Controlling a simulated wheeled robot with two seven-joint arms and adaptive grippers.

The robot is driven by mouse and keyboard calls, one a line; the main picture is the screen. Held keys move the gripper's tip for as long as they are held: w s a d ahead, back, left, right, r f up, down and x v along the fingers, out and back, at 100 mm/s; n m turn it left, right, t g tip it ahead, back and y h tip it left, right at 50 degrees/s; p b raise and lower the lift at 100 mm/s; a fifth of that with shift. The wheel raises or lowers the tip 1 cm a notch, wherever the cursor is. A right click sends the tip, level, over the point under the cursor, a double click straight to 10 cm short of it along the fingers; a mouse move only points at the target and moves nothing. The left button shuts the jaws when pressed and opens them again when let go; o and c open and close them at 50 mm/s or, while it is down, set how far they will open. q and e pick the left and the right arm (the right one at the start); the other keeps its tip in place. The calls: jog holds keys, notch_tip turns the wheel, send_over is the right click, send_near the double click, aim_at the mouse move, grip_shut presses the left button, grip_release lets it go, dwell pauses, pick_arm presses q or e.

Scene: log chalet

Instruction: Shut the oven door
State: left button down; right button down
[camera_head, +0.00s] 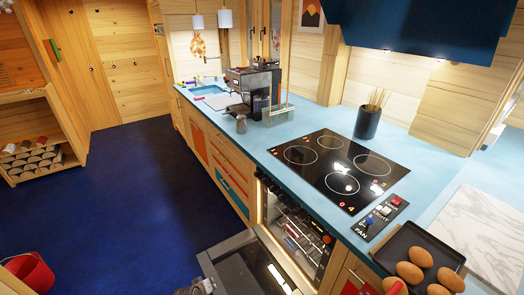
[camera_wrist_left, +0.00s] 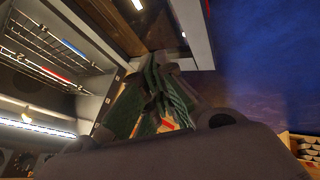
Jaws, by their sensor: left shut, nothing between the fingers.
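The oven door (camera_head: 250,262) is open, swung down below the front of the counter, with its dark inner panel facing up. The lit oven (camera_head: 300,232) shows wire racks inside. My left gripper (camera_head: 197,288) is at the bottom edge of the head view, by the door's outer left side and mostly cut off. In the left wrist view, its fingers (camera_wrist_left: 165,75) are shut and empty, near the door's edge; I cannot tell whether they touch it. The oven racks (camera_wrist_left: 55,45) show at upper left there. My right gripper is out of view.
A black cooktop (camera_head: 340,170) is set in the blue counter above the oven. A tray (camera_head: 406,238) of brown buns stands at right. A coffee machine (camera_head: 252,85) stands farther back. A red bucket (camera_head: 30,272) is at lower left. The blue floor (camera_head: 120,200) between is clear.

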pick_arm(q)
jog(key=s+a+f+m+g, duration=0.1)
jog(key=s+f, duration=0.5)
jog(key=s, duration=0.9)
jog(key=s+a+f+m+g+y, duration=0.1)
jog(key=s+f+m+g, duration=0.2)
jog(key=s, duration=1.3)
jog(key=s+a+f+m+g, duration=0.1)
jog(key=s+f+m+g, duration=0.1)
jog(key=s+f, duration=0.7)
jog(key=s+m, duration=0.1)
jog(key=s, duration=0.6)
jog(key=shift+f+m+y, duration=0.4)
jog(key=c, duration=2.2)
grip_release()
jog(key=shift+a, duration=0.1)
